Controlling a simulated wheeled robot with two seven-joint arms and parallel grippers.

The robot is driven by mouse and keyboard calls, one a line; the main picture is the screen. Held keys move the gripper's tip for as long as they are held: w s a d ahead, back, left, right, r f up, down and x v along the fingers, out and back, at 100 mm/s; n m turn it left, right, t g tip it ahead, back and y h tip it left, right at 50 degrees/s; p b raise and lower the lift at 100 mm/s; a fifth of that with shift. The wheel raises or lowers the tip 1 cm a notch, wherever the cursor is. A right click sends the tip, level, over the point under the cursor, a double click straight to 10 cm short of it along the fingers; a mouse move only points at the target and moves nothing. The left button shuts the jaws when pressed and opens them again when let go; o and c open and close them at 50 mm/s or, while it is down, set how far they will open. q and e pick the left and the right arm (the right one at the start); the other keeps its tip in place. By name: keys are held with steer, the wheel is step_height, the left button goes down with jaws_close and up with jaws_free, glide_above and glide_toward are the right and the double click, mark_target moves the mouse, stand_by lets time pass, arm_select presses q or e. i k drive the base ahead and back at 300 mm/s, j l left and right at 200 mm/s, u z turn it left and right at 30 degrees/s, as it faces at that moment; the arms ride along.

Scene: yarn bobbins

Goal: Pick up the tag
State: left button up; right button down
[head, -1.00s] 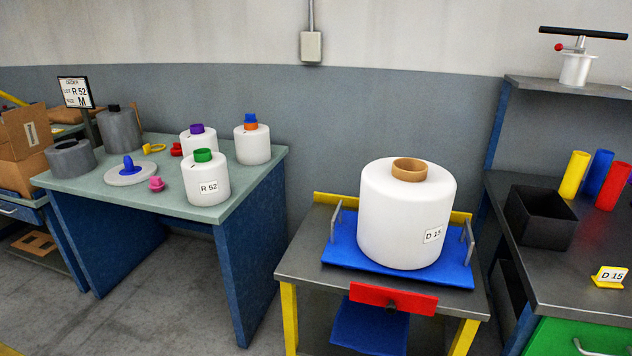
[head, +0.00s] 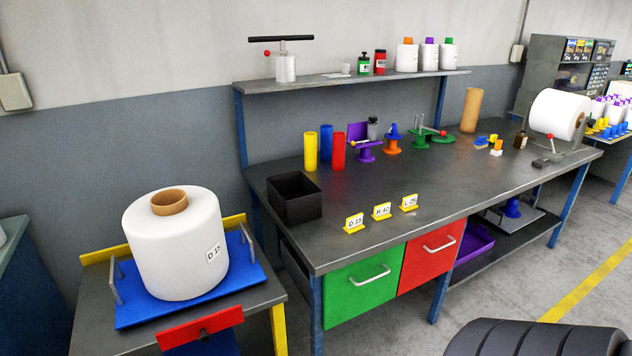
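Three white tags on yellow stands are in a row near the front edge of the dark workbench (head: 440,190). The left one reads D 15 (head: 354,223), the middle one seems to read R 40 (head: 382,211), and the right one seems to read L 25 (head: 409,203). A large white bobbin (head: 172,240) with a brown core stands on the blue tray (head: 250,275) at left and bears a D 15 label (head: 214,252). Neither of my grippers shows in the head view.
An empty-looking black bin (head: 294,198) stands left of the tags. Yellow, blue and red tubes (head: 338,152) stand behind it. Green and red drawers (head: 430,256) are under the bench top. A dark ribbed shape (head: 535,340) fills the bottom right. Bench surface behind the tags is clear.

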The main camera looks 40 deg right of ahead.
mark_target(354, 223)
steer(key=z, duration=1.65)
